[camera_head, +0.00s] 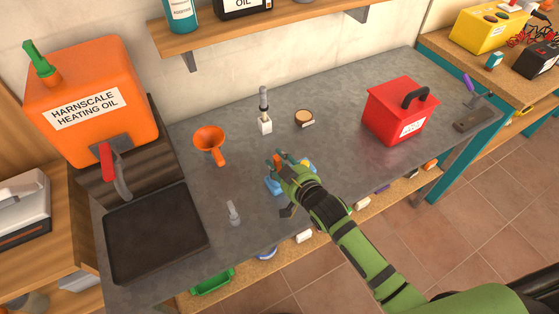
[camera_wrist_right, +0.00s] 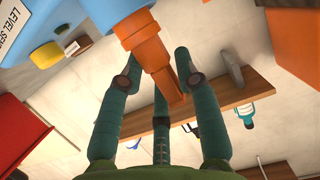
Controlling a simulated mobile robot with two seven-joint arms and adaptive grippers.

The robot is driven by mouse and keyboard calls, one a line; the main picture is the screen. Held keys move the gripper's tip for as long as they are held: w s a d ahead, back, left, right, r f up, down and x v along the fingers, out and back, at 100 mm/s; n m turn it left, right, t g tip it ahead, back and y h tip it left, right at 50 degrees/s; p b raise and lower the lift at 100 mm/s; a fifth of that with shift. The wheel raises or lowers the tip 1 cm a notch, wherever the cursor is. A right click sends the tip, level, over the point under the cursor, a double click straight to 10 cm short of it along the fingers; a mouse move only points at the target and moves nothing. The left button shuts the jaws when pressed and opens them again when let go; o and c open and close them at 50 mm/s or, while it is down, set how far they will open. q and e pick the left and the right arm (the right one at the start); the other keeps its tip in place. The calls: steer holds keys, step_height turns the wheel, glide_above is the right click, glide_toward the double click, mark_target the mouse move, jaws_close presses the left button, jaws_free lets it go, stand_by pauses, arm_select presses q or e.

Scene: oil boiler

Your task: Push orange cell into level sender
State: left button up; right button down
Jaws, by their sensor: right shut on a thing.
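My right gripper (camera_head: 284,168) is low over the middle of the grey bench in the head view. In the right wrist view its green fingers (camera_wrist_right: 160,78) are closed around the narrow end of an orange piece (camera_wrist_right: 135,32), which I take as the orange cell. The blue level sender (camera_wrist_right: 65,14), with a white label, is just beyond it, with a yellow part (camera_wrist_right: 47,56) at its side. In the head view the blue body (camera_head: 272,187) shows partly beside my fingers, which hide much of it. Whether the cell touches the sender is hidden. My left gripper is not in view.
An orange funnel (camera_head: 209,140), a small white holder (camera_head: 265,124) with a grey-handled tool, and a round tan pot (camera_head: 304,117) stand behind. A red box (camera_head: 400,112) is to the right. A dark tray (camera_head: 155,235) and orange oil tank (camera_head: 95,95) are left.

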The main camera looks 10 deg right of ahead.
steer(key=shift+f, duration=0.15)
steer(key=c, duration=0.8)
jaws_free()
steer(key=v, duration=1.2)
steer(key=shift+a, duration=0.1)
